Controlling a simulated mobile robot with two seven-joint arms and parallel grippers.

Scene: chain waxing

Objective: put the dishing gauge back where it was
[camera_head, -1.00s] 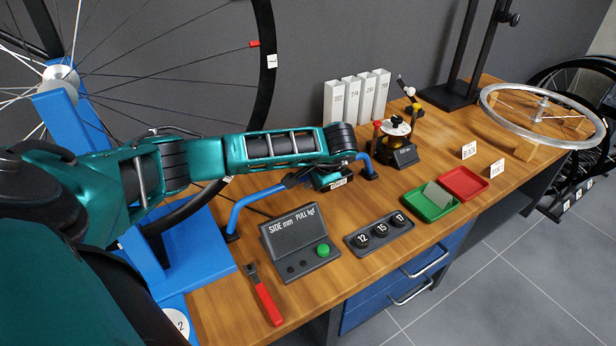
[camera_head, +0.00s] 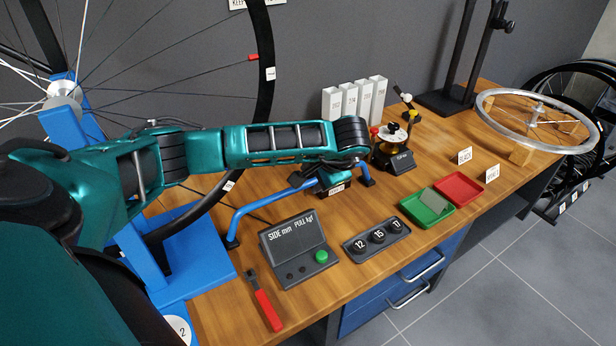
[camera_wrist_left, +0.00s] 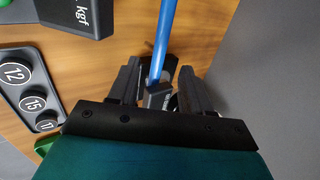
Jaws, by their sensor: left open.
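The dishing gauge, which I take to be the blue bent bar (camera_head: 262,198) with dark feet, stands on the wooden bench behind the grey readout box. One foot is near the blue stand's base, the other farther right. My left gripper (camera_head: 322,184) is low over the bar's right part; my own wrist partly hides the bar. In the left wrist view my left gripper (camera_wrist_left: 160,85) is open, with a finger on either side of the blue bar (camera_wrist_left: 163,40). A dark labelled block (camera_wrist_left: 158,97) sits on the bar between the fingers. Contact is unclear. My right gripper is out of view.
The readout box (camera_head: 298,250), the numbered tray (camera_head: 376,240) and a red-handled tool (camera_head: 266,307) lie in front. Green (camera_head: 422,215) and red (camera_head: 462,187) trays are to the right. A rotary fixture (camera_head: 391,140) and white boxes (camera_head: 352,100) stand behind.

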